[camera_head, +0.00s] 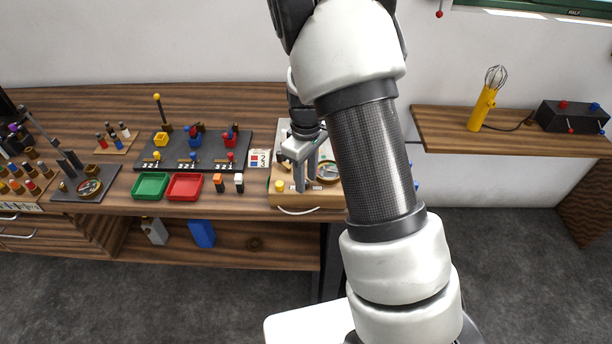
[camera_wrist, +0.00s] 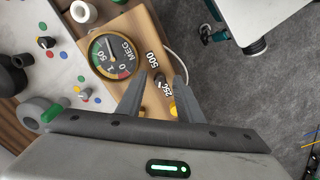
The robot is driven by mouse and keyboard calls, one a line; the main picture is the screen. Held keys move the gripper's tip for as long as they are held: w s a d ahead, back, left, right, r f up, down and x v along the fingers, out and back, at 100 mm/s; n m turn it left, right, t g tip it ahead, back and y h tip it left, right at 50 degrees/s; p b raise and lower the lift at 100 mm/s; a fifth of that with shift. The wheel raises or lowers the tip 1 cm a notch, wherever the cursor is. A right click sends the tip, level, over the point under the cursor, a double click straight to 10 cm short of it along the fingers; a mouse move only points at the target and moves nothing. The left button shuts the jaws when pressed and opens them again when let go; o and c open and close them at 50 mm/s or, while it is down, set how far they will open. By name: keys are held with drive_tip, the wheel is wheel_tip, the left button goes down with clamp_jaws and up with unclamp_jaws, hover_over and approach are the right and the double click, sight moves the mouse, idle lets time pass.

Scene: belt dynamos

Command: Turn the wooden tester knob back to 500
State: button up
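The wooden tester (camera_head: 330,201) stands at the front edge of the bench, with a round gauge (camera_head: 327,173) and a yellow button (camera_head: 279,186). In the wrist view its wooden face (camera_wrist: 137,30) shows the MEG gauge (camera_wrist: 113,56) and the white labels 500 (camera_wrist: 152,60) and 250. A small dark knob (camera_wrist: 159,79) shows beside these labels, between my fingertips; its pointing direction is too small to tell. My gripper (camera_head: 305,183) is over the tester, fingers down. In the wrist view my gripper (camera_wrist: 160,76) is open, one finger on each side of the knob; contact cannot be told.
Green (camera_head: 150,186) and red (camera_head: 185,187) trays lie left of the tester. A dark panel (camera_head: 205,158) with coloured blocks stands behind them. A side shelf (camera_head: 450,140) at right holds a yellow whisk-topped tool (camera_head: 483,108) and a black box (camera_head: 571,117). Floor in front is clear.

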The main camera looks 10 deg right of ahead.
clamp_jaws()
drive_tip(key=shift+m, duration=0.3)
drive_tip(key=m, duration=1)
drive_tip(key=shift+m, duration=0.4)
drive_tip(key=m+p, duration=0.1)
drive_tip(key=m, duration=0.5)
drive_tip(key=shift+w+r, duration=0.1)
drive_tip(key=m+p, duration=0.1)
drive_tip(key=m, duration=0.5)
drive_tip(key=shift+p, duration=0.4)
drive_tip(key=shift+m, duration=0.3)
